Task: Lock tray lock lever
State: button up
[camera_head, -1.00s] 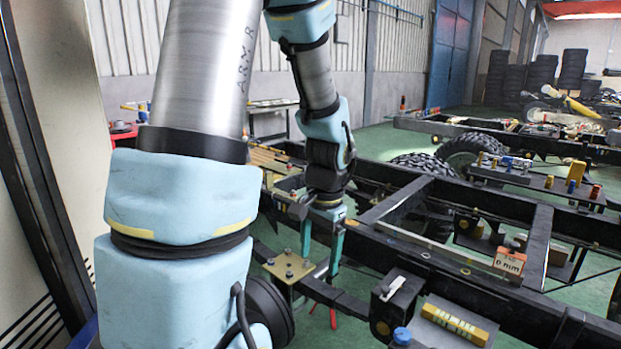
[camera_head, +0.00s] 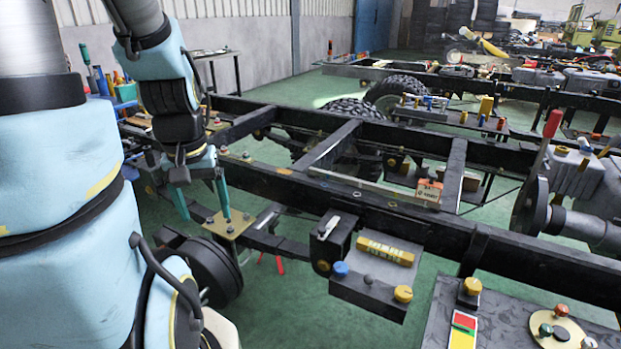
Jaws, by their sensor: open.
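A grey tray (camera_head: 369,282) with a yellow block on top, a blue knob and a yellow knob is mounted on the near side of the black chassis rail. At its left end is a black block (camera_head: 322,257) with a small pale lever (camera_head: 328,228) lying slanted on it. I cannot tell for sure that this is the tray lock lever. My gripper (camera_head: 205,214) points down to the left of the tray, its two teal fingers apart and nothing seen between them. It is by a brass plate (camera_head: 229,225), clear of the pale lever.
The black chassis rail (camera_head: 420,232) runs across the view. A lever with a red handle (camera_head: 553,124) stands at the right beside a dark round part. A panel with knobs (camera_head: 500,325) is at the lower right. Green floor (camera_head: 400,330) shows between.

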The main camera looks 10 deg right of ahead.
aim_at(369, 279)
jog(key=z, duration=1.15)
jog(key=i+j, duration=0.1)
jog(key=j, duration=0.3)
jog(key=i+j, duration=0.1)
jog(key=j, duration=0.7)
jog(key=i+j, duration=0.15)
jog(key=j, duration=0.25)
